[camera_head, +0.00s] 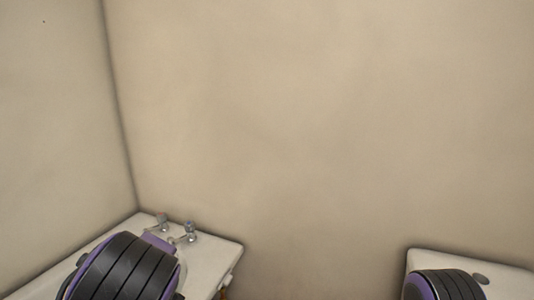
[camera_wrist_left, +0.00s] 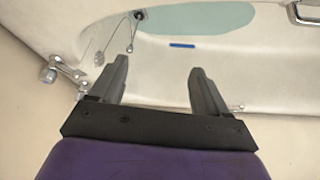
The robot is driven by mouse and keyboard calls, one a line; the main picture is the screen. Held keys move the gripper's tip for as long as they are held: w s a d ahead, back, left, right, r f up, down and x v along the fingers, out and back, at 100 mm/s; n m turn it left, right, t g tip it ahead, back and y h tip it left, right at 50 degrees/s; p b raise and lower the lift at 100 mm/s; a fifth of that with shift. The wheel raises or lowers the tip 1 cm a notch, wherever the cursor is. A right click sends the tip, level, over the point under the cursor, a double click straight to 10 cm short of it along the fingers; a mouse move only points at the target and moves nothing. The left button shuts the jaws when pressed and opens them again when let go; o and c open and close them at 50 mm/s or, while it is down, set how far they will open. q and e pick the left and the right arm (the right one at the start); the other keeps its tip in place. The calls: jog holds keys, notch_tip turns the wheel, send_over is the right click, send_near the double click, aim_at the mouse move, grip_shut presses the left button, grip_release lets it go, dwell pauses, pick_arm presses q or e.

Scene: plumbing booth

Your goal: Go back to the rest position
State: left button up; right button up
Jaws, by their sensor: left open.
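My left gripper (camera_wrist_left: 160,66) is open in the left wrist view, with a clear gap between its two grey fingers and nothing held. It is over the white sink (camera_wrist_left: 270,65), in front of its inner basin. In the head view the sink (camera_head: 212,262) stands at the lower left, and my left arm covers much of it. My left gripper itself is not visible in that view. A part of my right arm shows at the bottom right of the head view, but my right gripper is out of view.
Taps (camera_head: 188,231) stand at the sink's back edge. In the left wrist view, a plug chain (camera_wrist_left: 121,33) and a small blue strip (camera_wrist_left: 182,45) lie by the basin. A white fixture (camera_head: 425,260) is at the lower right. Bare walls (camera_head: 300,110) surround the corner.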

pick_arm(q)
jog(key=s+a+f+m+t, duration=0.1)
jog(key=s+f, duration=0.2)
jog(key=s, duration=0.1)
jog(key=s+a+f+m+t+y, duration=0.1)
jog(key=s+f, duration=0.3)
jog(key=s+a+f+m+t, duration=0.1)
jog(key=s+f+m, duration=0.1)
jog(key=s+f, duration=0.1)
jog(key=shift+s+a+f, duration=0.25)
jog(key=shift+s+a, duration=0.1)
jog(key=shift+s, duration=0.05)
jog(key=shift+m, duration=0.4)
jog(key=s+f, duration=0.1)
jog(key=s, duration=0.2)
jog(key=s+d+f, duration=0.1)
jog(key=s, duration=0.3)
jog(key=s+d+f, duration=0.1)
jog(key=s, duration=0.3)
jog(key=shift+s+d+f, duration=0.2)
jog(key=shift+d+f, duration=0.05)
jog(key=shift+f, duration=0.1)
jog(key=s+d+f+g, duration=0.1)
jog(key=s+d, duration=0.1)
jog(key=s, duration=0.5)
jog(key=s+d+f+g+h, duration=0.1)
jog(key=s+d+f+g, duration=0.1)
jog(key=s, duration=0.4)
jog(key=shift+s+n, duration=0.3)
jog(key=shift+s, duration=0.05)
